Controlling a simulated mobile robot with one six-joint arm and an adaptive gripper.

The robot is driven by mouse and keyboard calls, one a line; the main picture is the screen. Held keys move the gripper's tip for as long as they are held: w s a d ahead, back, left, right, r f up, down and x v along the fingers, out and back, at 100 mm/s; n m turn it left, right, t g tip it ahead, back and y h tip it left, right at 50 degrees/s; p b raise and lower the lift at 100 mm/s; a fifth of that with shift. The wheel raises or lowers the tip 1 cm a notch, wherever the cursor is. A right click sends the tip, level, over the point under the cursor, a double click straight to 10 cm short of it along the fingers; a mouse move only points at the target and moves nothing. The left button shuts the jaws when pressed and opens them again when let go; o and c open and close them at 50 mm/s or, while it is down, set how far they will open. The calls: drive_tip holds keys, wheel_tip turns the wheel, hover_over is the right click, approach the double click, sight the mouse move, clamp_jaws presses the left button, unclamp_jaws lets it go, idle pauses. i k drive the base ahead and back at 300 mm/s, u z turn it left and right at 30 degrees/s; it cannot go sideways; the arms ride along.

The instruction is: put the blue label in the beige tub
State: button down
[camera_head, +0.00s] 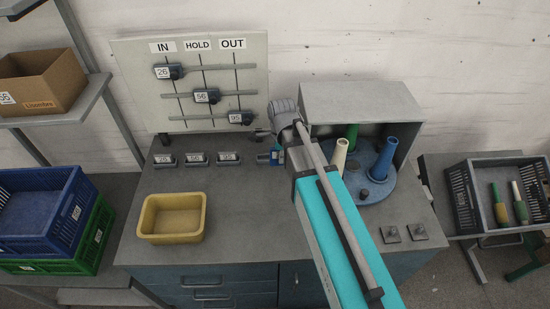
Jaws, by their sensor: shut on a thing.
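The beige tub (147,228) is a yellowish open box on the left part of the grey worktop, and it looks empty. A small blue piece, which I take to be the blue label (277,157), shows at the left side of my arm, right of the row of grey holders. My gripper (266,158) is at this piece, shut on it, behind and right of the tub. My wrist and teal arm link hide much of the gripper and part of the label, so its full shape does not show.
An IN/HOLD/OUT board (130,75) with numbered sliders stands behind. Several small grey holders (195,159) line the worktop. Right of my arm, a grey hood (360,100) covers a round blue plate (375,187) with cones. The worktop between holders and tub is clear.

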sight(180, 226)
drive_tip(key=k, duration=1)
drive_tip(key=u, duration=0.45)
drive_tip(key=i, duration=0.75)
drive_tip(key=u, duration=0.1)
